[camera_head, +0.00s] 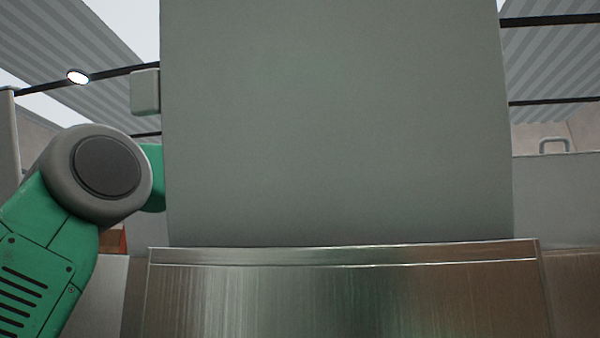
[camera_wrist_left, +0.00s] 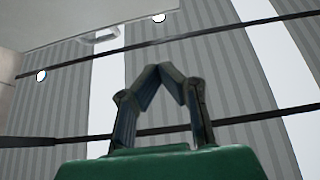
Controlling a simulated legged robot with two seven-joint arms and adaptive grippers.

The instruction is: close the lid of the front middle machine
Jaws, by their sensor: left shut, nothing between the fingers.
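A large plain grey panel (camera_head: 335,120) fills the middle of the head view and stands upright above a brushed steel front (camera_head: 345,300). It looks like the raised lid of the front middle machine. My left arm is at the left of the panel, its forearm passing out of sight behind the panel's left edge. My left gripper is hidden in the head view. In the left wrist view my left gripper (camera_wrist_left: 164,70) points up toward the ceiling, fingertips together and empty, touching nothing visible. My right gripper is not in view.
A small grey block (camera_head: 145,91) sticks out at the panel's left edge. A pale surface with a handle (camera_wrist_left: 96,35) is at the upper left of the wrist view. Another grey machine with a handle (camera_head: 554,145) stands at the right. Dark ceiling bars cross overhead.

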